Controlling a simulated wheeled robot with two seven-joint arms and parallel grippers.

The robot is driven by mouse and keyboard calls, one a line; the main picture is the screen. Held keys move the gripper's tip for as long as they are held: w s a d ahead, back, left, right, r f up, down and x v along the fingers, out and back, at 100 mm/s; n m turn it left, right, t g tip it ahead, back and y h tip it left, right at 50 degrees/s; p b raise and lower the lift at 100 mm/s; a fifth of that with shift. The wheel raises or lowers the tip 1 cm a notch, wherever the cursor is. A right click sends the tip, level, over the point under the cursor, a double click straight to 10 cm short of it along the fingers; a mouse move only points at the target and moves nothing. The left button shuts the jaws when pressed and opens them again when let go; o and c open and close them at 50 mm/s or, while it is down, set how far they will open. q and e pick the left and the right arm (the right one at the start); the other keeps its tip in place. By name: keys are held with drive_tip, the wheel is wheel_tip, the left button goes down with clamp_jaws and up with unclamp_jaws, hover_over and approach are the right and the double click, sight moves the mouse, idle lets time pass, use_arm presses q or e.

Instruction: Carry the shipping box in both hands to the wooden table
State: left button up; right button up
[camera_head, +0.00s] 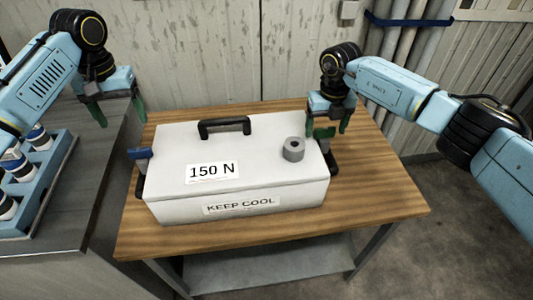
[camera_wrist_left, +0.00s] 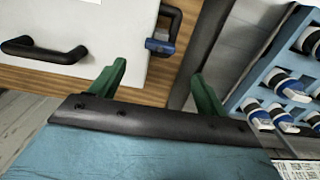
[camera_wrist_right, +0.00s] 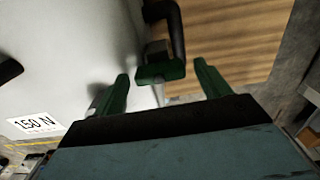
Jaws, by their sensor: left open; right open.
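The white shipping box (camera_head: 265,155) labelled "150 N" and "KEEP COOL" rests on the wooden table (camera_head: 385,190). It has a black top handle (camera_head: 224,124) and a black handle at each end. My left gripper (camera_head: 118,110) is open and empty, up and to the left of the box, apart from it. The left end handle (camera_wrist_left: 168,28) with a blue latch shows ahead of it in the left wrist view. My right gripper (camera_head: 328,132) is open above the box's right end. In the right wrist view the green latch and right end handle (camera_wrist_right: 172,28) lie between its fingers; contact is unclear.
A grey cylinder (camera_head: 293,149) sits on the box lid at the right. A grey counter (camera_head: 85,150) with a blue rack (camera_head: 55,165) of several bottles stands at the left. A corrugated wall and pipes are behind. Floor is open at the right.

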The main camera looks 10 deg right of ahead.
drive_tip(key=shift+r, duration=0.1)
drive_tip(key=shift+w+r, duration=0.1)
drive_tip(key=shift+r, duration=0.3)
use_arm(q)
drive_tip(key=shift+r, duration=0.7)
use_arm(e)
wheel_tip(320, 180, up, 11)
use_arm(q)
drive_tip(key=shift+o, duration=0.4)
drive_tip(key=shift+o, duration=1.1)
use_arm(e)
drive_tip(key=shift+r, duration=0.1)
use_arm(q)
wheel_tip(320, 180, up, 10)
drive_tip(key=p, duration=1.3)
drive_tip(key=shift+p, duration=0.35)
use_arm(e)
wheel_tip(320, 180, up, 14)
drive_tip(key=shift+f, duration=0.25)
